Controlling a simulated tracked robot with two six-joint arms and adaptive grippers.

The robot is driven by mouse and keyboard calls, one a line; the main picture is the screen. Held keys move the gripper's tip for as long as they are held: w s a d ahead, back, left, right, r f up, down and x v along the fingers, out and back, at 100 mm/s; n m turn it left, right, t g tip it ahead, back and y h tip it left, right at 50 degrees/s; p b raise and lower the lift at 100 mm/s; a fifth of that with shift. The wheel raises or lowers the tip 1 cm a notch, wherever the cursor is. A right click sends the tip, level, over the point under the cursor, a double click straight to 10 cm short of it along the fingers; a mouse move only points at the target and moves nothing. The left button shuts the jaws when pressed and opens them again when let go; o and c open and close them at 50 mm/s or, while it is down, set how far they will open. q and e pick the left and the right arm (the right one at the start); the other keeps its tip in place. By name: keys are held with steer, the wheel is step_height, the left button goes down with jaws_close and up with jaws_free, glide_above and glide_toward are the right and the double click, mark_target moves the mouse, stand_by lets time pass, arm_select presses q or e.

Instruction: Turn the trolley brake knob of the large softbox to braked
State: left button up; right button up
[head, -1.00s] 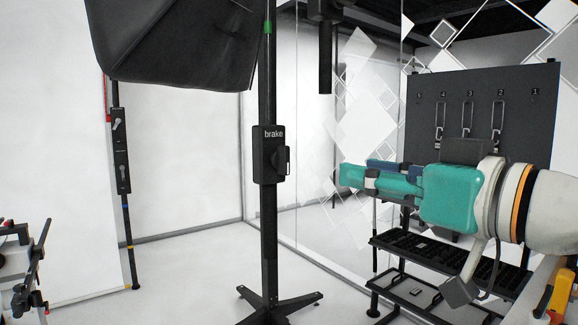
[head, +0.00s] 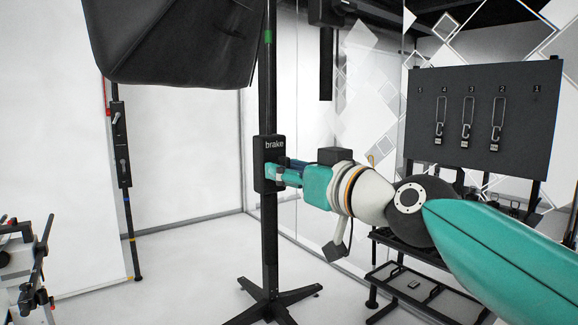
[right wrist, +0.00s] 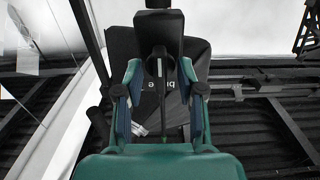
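The large black softbox (head: 175,40) hangs at the upper left on a dark upright stand. The brake box (head: 268,148), labelled "brake", sits midway up this stand. My right gripper (head: 286,172) is at the box's right side and hides most of the knob in the head view. In the right wrist view the knob (right wrist: 159,66) is a dark upright bar in front of the box. The two fingers of my right gripper (right wrist: 160,98) stand apart on either side of it, with visible gaps. I cannot tell the knob's exact setting. My left gripper is not in view.
The stand's splayed base (head: 268,300) is on the white floor. A thinner pole with black boxes (head: 120,145) stands at the left. A black board with hanging clips (head: 480,120) and a low rack (head: 415,290) are at the right. Open floor lies left of the stand.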

jaws_close()
steer(key=shift+m, duration=0.4)
steer(key=shift+w+d+f+m+p, duration=0.1)
steer(key=shift+m+p, duration=0.4)
steer(key=shift+m, duration=2.35)
steer(key=shift+d+f+m+p, duration=0.1)
steer(key=shift+m+p, duration=0.4)
steer(key=shift+m, duration=2.3)
steer(key=shift+w+f+m+p, duration=0.1)
steer(key=shift+m+p, duration=0.4)
steer(key=shift+m, duration=2.35)
steer(key=shift+f, duration=0.1)
jaws_free()
